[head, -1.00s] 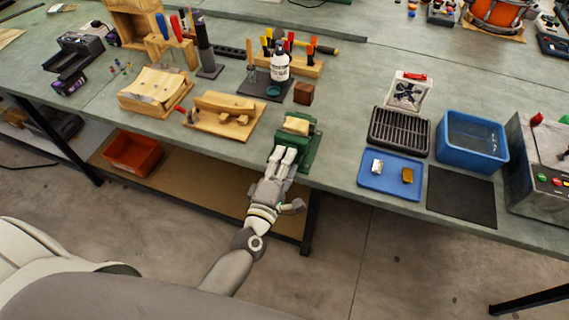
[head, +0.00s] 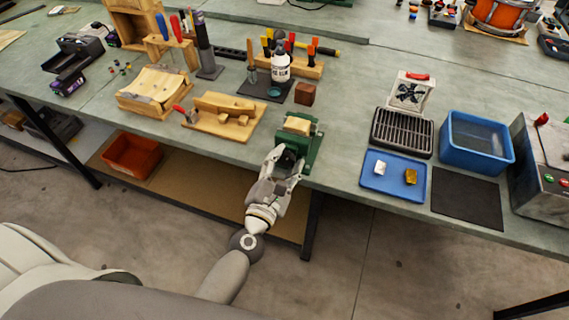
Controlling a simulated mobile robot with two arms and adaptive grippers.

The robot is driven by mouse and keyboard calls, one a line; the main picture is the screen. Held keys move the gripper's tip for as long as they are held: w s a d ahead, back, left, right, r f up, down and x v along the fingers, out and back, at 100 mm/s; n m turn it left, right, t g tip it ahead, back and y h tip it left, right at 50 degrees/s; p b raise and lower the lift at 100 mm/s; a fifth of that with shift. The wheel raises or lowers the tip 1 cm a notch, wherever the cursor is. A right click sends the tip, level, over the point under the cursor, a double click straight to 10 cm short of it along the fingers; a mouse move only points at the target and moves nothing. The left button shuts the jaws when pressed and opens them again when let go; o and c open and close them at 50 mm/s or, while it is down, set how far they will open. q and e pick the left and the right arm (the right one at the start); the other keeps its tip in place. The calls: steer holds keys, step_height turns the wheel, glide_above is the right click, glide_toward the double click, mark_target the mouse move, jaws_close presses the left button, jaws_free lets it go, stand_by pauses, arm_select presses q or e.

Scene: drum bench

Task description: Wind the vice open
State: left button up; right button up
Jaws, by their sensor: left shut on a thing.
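The green vice (head: 312,146) sits at the front edge of the bench, with a pale wooden block (head: 298,125) at its top. My left gripper (head: 286,158) is at the front of the vice, just off the bench edge. Its fingers are closed around the vice's handle at the front, which they mostly hide; a dark part shows between them. I cannot tell how far the vice jaws are apart. My right gripper is not in view.
A wooden fixture (head: 240,129) lies left of the vice and a small brown block (head: 305,93) behind it. A blue tray (head: 366,184) with two small pieces is to the right, near a black grille (head: 402,143) and a blue bin (head: 476,158). An orange bin (head: 132,168) is on the lower shelf.

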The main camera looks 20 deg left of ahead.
arm_select(q)
steer(key=shift+w+r+n, duration=0.1)
steer(key=shift+r+n, duration=0.1)
steer(key=shift+n, duration=0.3)
steer(key=o, duration=1)
steer(key=shift+w+f, duration=0.15)
steer(key=shift+s, duration=0.25)
steer(key=shift+s+f, duration=0.1)
steer(key=shift+s, duration=0.2)
steer(key=s, duration=1.1)
steer(key=shift+a, duration=0.25)
